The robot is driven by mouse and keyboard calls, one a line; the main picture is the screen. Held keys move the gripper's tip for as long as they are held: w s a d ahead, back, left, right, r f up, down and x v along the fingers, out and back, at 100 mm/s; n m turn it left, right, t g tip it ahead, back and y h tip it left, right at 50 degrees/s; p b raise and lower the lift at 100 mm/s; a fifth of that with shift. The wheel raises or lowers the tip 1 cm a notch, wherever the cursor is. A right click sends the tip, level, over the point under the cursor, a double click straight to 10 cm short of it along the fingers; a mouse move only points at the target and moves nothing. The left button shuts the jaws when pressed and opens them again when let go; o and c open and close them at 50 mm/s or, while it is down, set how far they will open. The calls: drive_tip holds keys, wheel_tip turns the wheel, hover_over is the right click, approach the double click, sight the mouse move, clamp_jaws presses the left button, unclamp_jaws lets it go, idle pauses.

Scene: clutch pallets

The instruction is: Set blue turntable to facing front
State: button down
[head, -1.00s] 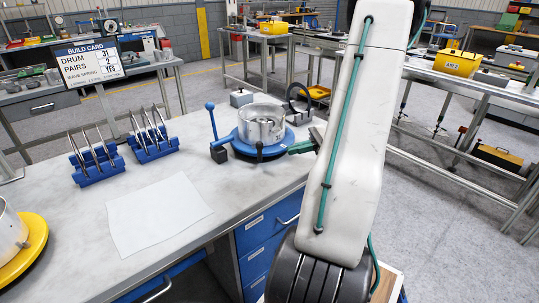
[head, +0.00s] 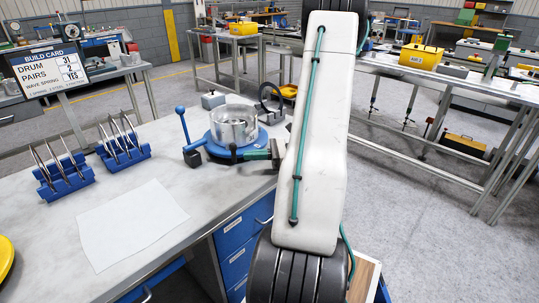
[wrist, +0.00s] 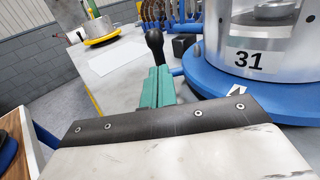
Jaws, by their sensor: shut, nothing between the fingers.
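The blue turntable (head: 212,146) sits on the bench and carries a silver drum (head: 235,124). In the wrist view the turntable (wrist: 215,88) fills the right side. The drum (wrist: 262,48) there shows a black "31", and a white mark (wrist: 238,91) lies on the turntable's rim. A black-knobbed handle (wrist: 155,45) stands upright just beyond my fingertips. It also shows at the turntable's near side in the head view (head: 233,152). My gripper (wrist: 157,75) has green fingers, shut and empty, beside the turntable. I cannot tell whether they touch the handle.
A blue lever (head: 182,122) on a black block stands left of the turntable. Blue racks (head: 65,175) with upright plates, a white sheet (head: 130,222) and a yellow turntable (head: 5,258) are further left. A grey block and a black ring stand behind. The build card (head: 57,66) reads drum 31.

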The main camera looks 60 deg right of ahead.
drive_tip(key=shift+x, duration=0.95)
drive_tip(key=shift+w, duration=0.1)
drive_tip(key=shift+x, duration=0.9)
drive_tip(key=shift+a, duration=0.1)
drive_tip(key=shift+s, duration=0.55)
drive_tip(key=v, duration=1.4)
drive_tip(key=shift+a, duration=0.2)
drive_tip(key=shift+s, duration=0.1)
